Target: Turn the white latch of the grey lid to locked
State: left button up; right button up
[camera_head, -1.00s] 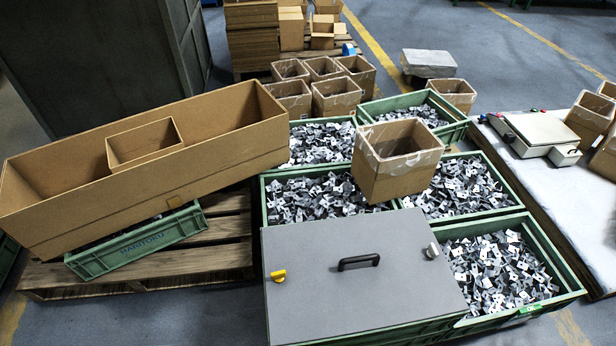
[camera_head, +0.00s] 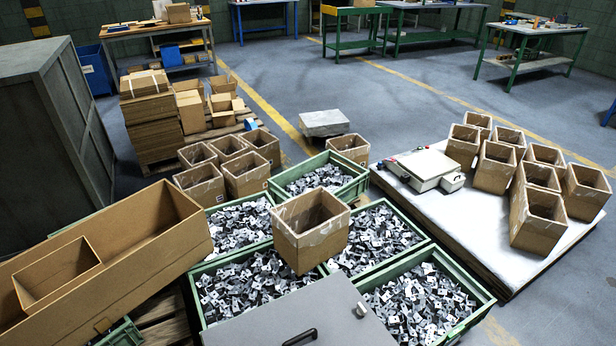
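The grey lid (camera_head: 270,319) lies over the nearest green crate at the bottom centre of the head view, and its near part is cut off by the bottom edge. The white latch (camera_head: 361,309) is a small pale knob near the lid's right edge; it is too small here to tell how it is turned. The black handle (camera_head: 300,337) of the lid shows at the bottom edge. The yellow latch is out of the frame. Neither of my grippers is in view.
Green crates of stamped parts (camera_head: 415,303) surround the lid. An open cardboard box (camera_head: 308,244) stands on the crates behind it. A long brown box (camera_head: 190,240) is at left. A white-topped platform (camera_head: 470,222) with several boxes is at right; open floor lies beyond.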

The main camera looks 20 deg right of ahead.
aim_at(361, 312)
jog(key=z, duration=0.95)
